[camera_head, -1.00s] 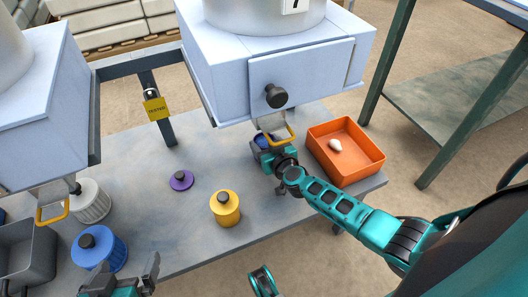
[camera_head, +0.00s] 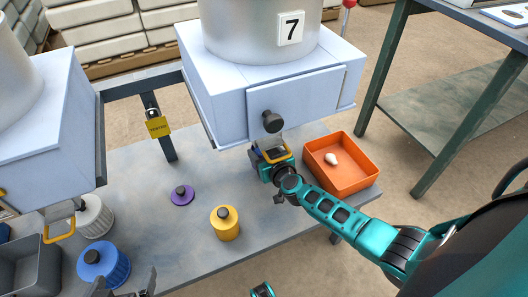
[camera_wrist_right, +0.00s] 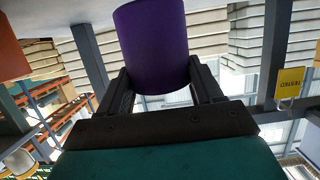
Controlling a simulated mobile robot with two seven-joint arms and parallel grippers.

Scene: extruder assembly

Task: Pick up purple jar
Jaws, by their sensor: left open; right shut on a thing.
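The purple jar (camera_wrist_right: 152,45) is between the two fingers of my right gripper (camera_wrist_right: 165,88) in the right wrist view, and the fingers are shut on it. In the head view my right gripper (camera_head: 268,160) is under the outlet of the machine marked 7, by its yellow handle; the jar is mostly hidden there. A purple lid with a black knob (camera_head: 182,195) lies on the table, apart from both grippers. My left gripper (camera_head: 125,288) is open and empty at the bottom left edge, only partly in view.
A yellow jar (camera_head: 225,224), a blue jar (camera_head: 103,264) and a white jar (camera_head: 95,217) stand on the table (camera_head: 185,232). An orange tray (camera_head: 360,178) with a small white object is right of my right gripper. The machine (camera_head: 225,95) overhangs the gripper.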

